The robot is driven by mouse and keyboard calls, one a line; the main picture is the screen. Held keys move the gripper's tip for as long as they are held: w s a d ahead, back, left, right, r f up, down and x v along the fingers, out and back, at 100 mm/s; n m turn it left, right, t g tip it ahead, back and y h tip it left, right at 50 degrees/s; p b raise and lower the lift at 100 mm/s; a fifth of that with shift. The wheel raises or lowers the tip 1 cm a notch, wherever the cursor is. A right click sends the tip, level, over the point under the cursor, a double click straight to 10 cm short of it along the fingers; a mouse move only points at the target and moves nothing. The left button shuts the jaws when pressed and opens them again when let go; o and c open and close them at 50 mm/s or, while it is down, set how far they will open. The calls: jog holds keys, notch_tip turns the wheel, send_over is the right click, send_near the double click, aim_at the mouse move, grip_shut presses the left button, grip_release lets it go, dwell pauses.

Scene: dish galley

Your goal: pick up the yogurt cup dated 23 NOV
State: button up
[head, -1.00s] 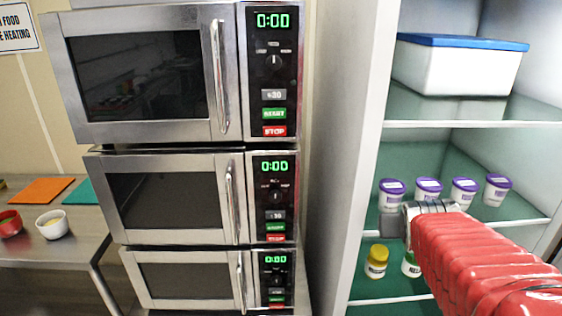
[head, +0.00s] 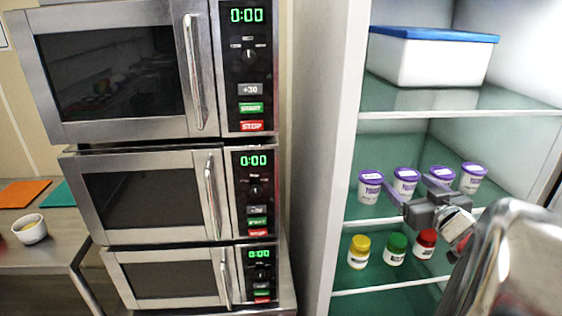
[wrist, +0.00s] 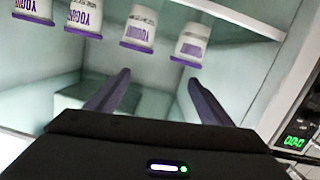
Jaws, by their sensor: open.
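Several white yogurt cups with purple lids stand in a row on the middle fridge shelf in the head view: the leftmost cup (head: 370,188), a second cup (head: 405,182), a third cup (head: 441,175) and the rightmost cup (head: 472,179). No date is legible, so I cannot tell which is 23 NOV. My gripper (head: 410,181) is open in front of the row, its fingers overlapping the middle cups in the picture. In the wrist view the cups appear upside down, and my open gripper (wrist: 159,77) has nothing between its fingers; the nearest cups are one (wrist: 138,28) and another (wrist: 190,45).
Yellow (head: 359,252), green (head: 395,249) and red-lidded (head: 425,243) jars stand on the shelf below. A white tub with a blue lid (head: 433,57) is above. The fridge side wall (head: 318,150) and stacked microwaves (head: 150,195) stand to the left.

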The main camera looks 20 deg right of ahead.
aim_at(377, 180)
jog(key=a+y, duration=0.1)
jog(key=s+a+f+y, duration=0.1)
jog(key=s+a+f+n+y, duration=0.1)
jog(key=shift+t+y, duration=0.4)
jog(key=shift+w, duration=0.1)
jog(key=shift+w+d+f, duration=0.1)
jog(key=shift+w+f, duration=0.1)
jog(key=shift+w, duration=1.2)
jog(key=shift+w+d+f, duration=0.1)
jog(key=shift+w+f, duration=0.05)
jog(key=shift+w, duration=1.25)
jog(key=shift+w+d+f, duration=0.1)
jog(key=shift+w+f, duration=0.1)
jog(key=shift+w, duration=1.2)
jog(key=shift+w, duration=0.1)
jog(key=shift+w+d+f, duration=0.1)
jog(key=shift+w+f, duration=0.05)
jog(key=shift+w, duration=0.7)
jog(key=shift+w+d+f, duration=0.1)
jog(key=shift+w, duration=0.7)
jog(key=shift+w+d+f, duration=0.1)
jog(key=shift+w+f, duration=0.05)
jog(key=shift+w, duration=0.7)
jog(key=shift+c, duration=0.3)
jog(key=c, duration=1)
